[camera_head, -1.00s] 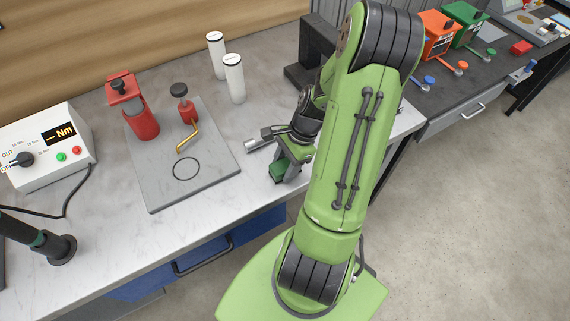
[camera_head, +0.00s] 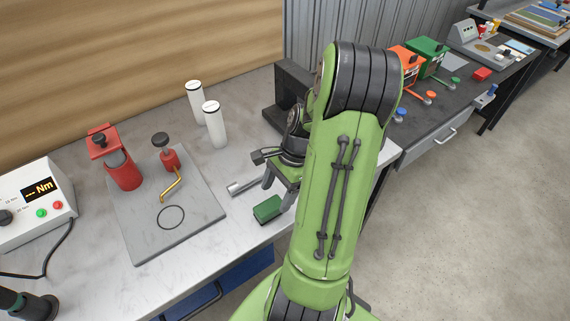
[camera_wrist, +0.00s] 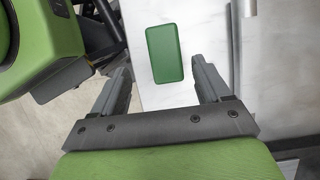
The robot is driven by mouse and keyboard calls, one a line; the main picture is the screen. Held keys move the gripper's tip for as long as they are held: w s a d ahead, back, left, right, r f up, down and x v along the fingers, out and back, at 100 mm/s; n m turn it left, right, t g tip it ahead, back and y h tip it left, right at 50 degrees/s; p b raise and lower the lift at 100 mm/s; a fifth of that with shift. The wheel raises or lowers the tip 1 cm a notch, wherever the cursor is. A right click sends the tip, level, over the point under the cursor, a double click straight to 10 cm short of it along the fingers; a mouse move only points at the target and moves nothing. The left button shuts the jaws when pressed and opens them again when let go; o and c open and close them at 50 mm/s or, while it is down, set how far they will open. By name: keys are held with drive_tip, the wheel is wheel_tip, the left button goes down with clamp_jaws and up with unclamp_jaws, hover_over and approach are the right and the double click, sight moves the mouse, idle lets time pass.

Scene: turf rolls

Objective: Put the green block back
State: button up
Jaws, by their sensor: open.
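The green block (camera_head: 267,208) lies on the light marble bench top near its front edge. It also shows in the wrist view (camera_wrist: 164,54), lying flat between and beyond the fingertips. My gripper (camera_head: 281,191) is open and empty, just above and behind the block in the head view. In the wrist view, my gripper (camera_wrist: 164,80) has its two fingers apart on either side of the block, with clear gaps and no visible contact. My arm hides part of the bench to the right.
A metal cylinder (camera_head: 243,186) lies left of my gripper. A grey plate (camera_head: 190,225) with a red fixture (camera_head: 170,160) and a red press (camera_head: 118,160) is further left. Two white canisters (camera_head: 214,125) stand behind. A black block stand (camera_head: 287,98) is at the back.

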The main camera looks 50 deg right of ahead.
drive_tip(key=w+p+v, duration=0.1)
drive_tip(key=p+v, duration=0.1)
drive_tip(key=v, duration=0.8)
wheel_tip(320, 180, up, 4)
drive_tip(key=n+h, duration=0.2)
drive_tip(key=n, duration=0.3)
hover_over(265, 206)
drive_tip(key=a+r+n+h, duration=0.2)
drive_tip(key=a+r+n, duration=0.3)
drive_tip(key=a+n, duration=0.3)
drive_tip(key=s+a+r+n+t, duration=0.2)
drive_tip(key=s+a+n+t, duration=0.2)
drive_tip(key=s+a+n, duration=0.3)
drive_tip(key=shift+s+a+r+n, duration=0.15)
drive_tip(key=shift+a+r+n, duration=0.25)
drive_tip(key=shift+a+n, duration=0.35)
drive_tip(key=shift+s, duration=0.1)
drive_tip(key=shift+d, duration=0.15)
